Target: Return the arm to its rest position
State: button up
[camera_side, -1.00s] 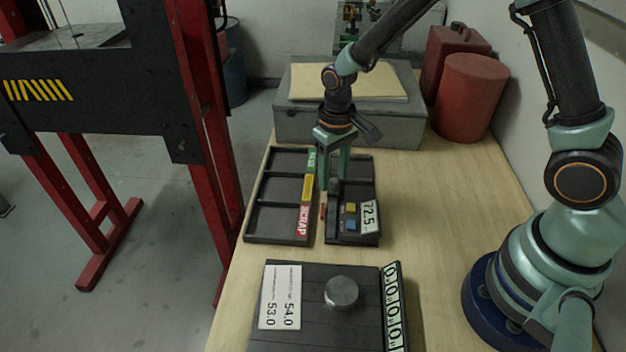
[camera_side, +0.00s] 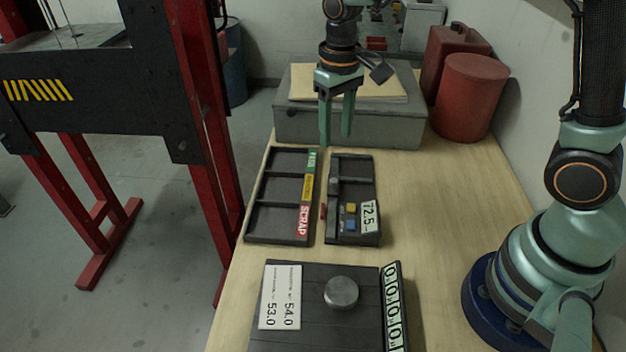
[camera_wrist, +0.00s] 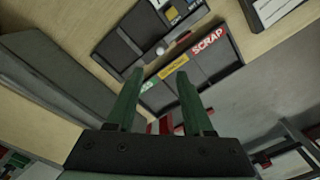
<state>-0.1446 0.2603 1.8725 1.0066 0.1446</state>
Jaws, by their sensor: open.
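My gripper (camera_side: 337,142) hangs fingers-down in the side view, above the far end of the sorting tray and the gauge unit. Its two green fingers are apart with nothing between them. In the wrist view the gripper (camera_wrist: 158,75) also shows open and empty. My arm reaches out over the far part of the bench, and its upper links leave the top of the side view.
The sorting tray (camera_side: 281,208), with green, yellow and red SCRAP labels, lies beside the gauge unit (camera_side: 340,240) reading 72.5. A black plate (camera_side: 335,330) bears a round metal disc (camera_side: 341,292). A grey box (camera_side: 400,131) and red canister (camera_side: 470,98) stand behind. The bench's right-middle is clear.

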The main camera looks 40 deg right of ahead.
jog(key=shift+r, duration=0.45)
jog(key=shift+r, duration=0.1)
jog(key=s+d+r+t, duration=0.5)
jog(key=s+r, duration=0.3)
jog(key=s, duration=0.3)
jog(key=shift+d+r+t, duration=0.3)
jog(key=shift+d, duration=0.05)
